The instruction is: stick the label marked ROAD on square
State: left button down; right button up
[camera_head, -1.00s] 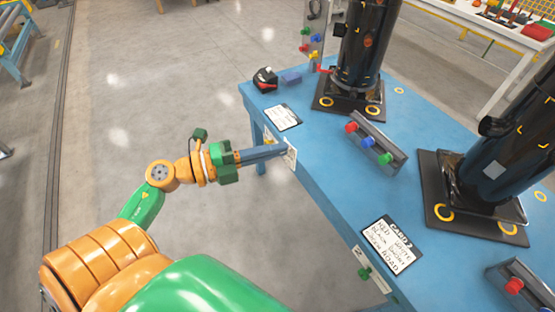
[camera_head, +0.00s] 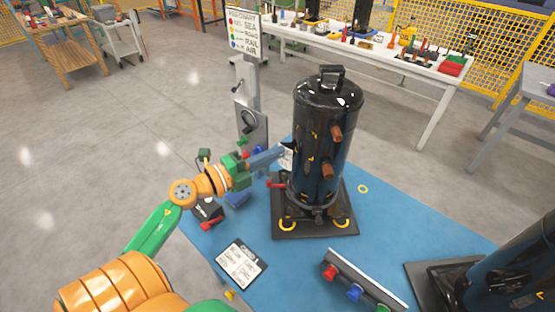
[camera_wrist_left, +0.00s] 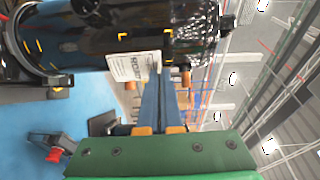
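My left gripper (camera_head: 279,153) is shut on a small white label (camera_head: 287,160) beside the upright black compressor tank (camera_head: 325,125). In the left wrist view, the label (camera_wrist_left: 133,66) carries dark print that looks like ROAD, and the fingers (camera_wrist_left: 160,80) grip its edge. The label overlaps the lower edge of the tank (camera_wrist_left: 90,35) there; I cannot tell whether it touches. Yellow corner marks (camera_wrist_left: 122,37) on the tank show just past the label, seeming to outline a square partly hidden by it. My right gripper is not in view.
The tank stands on a black base plate (camera_head: 315,228) on the blue table (camera_head: 385,215). A clipboard card (camera_head: 240,262), a button bar (camera_head: 352,290) and a second tank (camera_head: 515,275) are nearby. A chart sign (camera_head: 244,34) stands behind.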

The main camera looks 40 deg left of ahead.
aim_at(307, 135)
pick_arm(q)
jog(key=x, duration=0.3)
jog(key=shift+w+r+p, duration=0.25)
jog(key=shift+r+p, duration=0.1)
jog(key=shift+r, duration=0.05)
jog(key=shift+x, duration=0.85)
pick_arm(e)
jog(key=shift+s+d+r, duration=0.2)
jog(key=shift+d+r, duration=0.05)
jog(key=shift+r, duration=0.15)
pick_arm(q)
jog(key=shift+p, duration=0.5)
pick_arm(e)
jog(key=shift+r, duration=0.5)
pick_arm(q)
jog(key=shift+w, duration=0.75)
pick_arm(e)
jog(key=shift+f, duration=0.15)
pick_arm(q)
jog(key=c, duration=1.5)
grip_release()
jog(key=shift+c, duration=0.2)
